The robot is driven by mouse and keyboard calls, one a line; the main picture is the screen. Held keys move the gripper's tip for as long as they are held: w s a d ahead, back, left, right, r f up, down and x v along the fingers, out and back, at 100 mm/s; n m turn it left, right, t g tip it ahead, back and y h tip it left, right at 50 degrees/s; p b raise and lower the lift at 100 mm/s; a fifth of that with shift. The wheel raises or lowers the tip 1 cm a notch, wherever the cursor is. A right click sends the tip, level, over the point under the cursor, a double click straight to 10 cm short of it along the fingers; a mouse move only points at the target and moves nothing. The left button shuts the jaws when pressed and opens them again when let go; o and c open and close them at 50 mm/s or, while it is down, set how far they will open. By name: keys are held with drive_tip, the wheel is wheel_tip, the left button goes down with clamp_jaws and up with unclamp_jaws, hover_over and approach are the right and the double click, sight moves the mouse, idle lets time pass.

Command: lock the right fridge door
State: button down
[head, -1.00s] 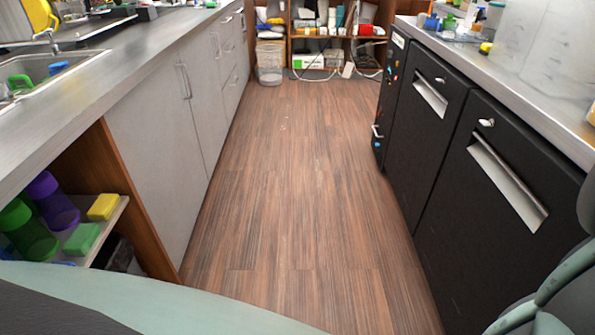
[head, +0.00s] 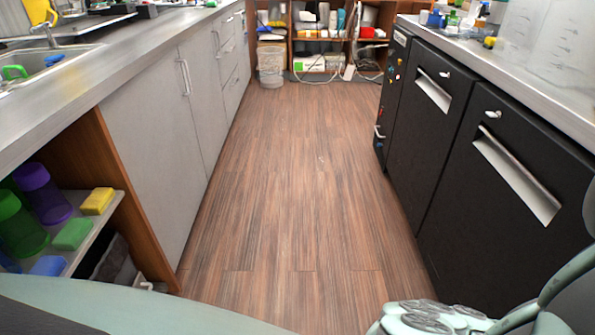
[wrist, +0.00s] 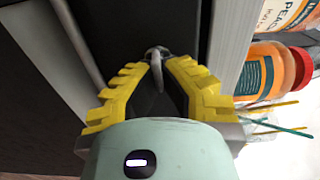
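In the wrist view, my gripper (wrist: 158,68) has two yellow stepped fingers that stand apart. A small silver lock or key (wrist: 156,54) on a black door front (wrist: 130,22) shows just beyond and between the fingertips; contact is not clear. In the head view, two black fridge doors are closed on the right: a farther one (head: 425,130) and a nearer one (head: 475,215), each with a silver handle recess. The nearer door has a silver key or lock piece (head: 492,114) near its top. The gripper's fingers are out of the head view, so I cannot tell which door they face.
Beside the fingers, a metal counter edge (wrist: 232,45) carries an orange bottle (wrist: 268,70) and thin sticks (wrist: 275,128). Grey cabinets (head: 150,155) and an open shelf (head: 95,225) line the left. The wooden floor (head: 290,190) between is clear.

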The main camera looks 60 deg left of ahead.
drive_tip(key=shift+f+m, duration=0.1)
drive_tip(key=shift+m, duration=0.2)
idle(0.4)
drive_tip(key=c, duration=1.1)
unclamp_jaws()
drive_tip(key=shift+c, duration=0.2)
